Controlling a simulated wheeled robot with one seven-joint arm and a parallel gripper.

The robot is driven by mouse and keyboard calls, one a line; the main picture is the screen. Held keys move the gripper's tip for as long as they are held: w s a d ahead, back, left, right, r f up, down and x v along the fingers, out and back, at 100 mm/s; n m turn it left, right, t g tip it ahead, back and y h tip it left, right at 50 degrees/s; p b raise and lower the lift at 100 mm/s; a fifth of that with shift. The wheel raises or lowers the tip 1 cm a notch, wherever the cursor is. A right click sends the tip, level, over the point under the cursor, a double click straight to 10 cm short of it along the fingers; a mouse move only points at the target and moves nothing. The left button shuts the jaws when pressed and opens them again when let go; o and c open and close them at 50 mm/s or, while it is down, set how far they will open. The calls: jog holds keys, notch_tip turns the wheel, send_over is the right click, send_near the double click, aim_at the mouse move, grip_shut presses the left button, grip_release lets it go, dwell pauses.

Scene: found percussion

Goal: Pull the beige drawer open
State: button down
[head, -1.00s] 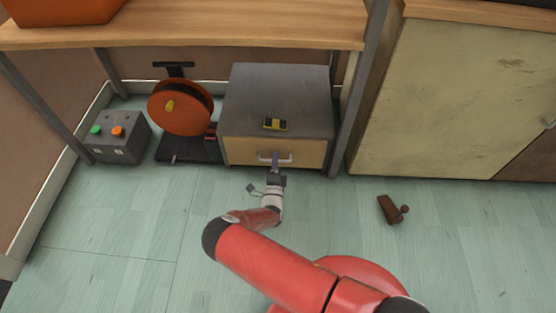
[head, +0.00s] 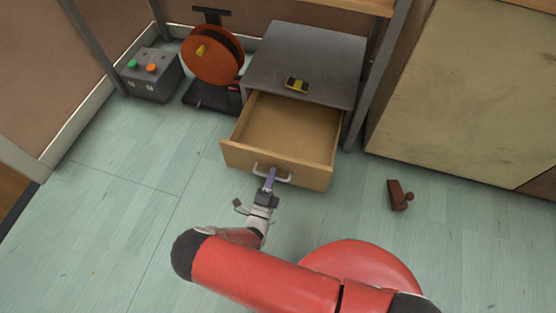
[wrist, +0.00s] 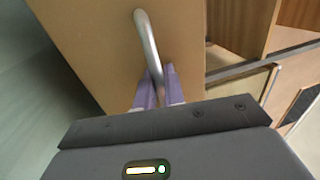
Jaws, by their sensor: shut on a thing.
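The beige drawer (head: 238,156) stands pulled well out of a grey cabinet (head: 305,52), and its inside looks empty. A pale metal bar handle (head: 285,179) sits on its front. My gripper (head: 270,178) is at the drawer front, shut on the handle. In the wrist view the purple fingers (wrist: 158,88) close around the handle (wrist: 148,42), with the drawer front (wrist: 88,45) just beyond. The part of the handle between the fingers is hidden.
A yellow and black object (head: 297,85) lies on the cabinet top. Left of it are an orange reel (head: 212,58) and a grey button box (head: 152,78). A brown wooden object (head: 399,195) lies on the floor at right. The floor at left is clear.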

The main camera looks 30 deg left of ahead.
jog(key=shift+r+v, duration=0.2)
jog(key=shift+v, duration=0.85)
jog(key=c, duration=1.6)
grip_release()
jog(key=shift+c, duration=0.2)
jog(key=shift+s, duration=0.1)
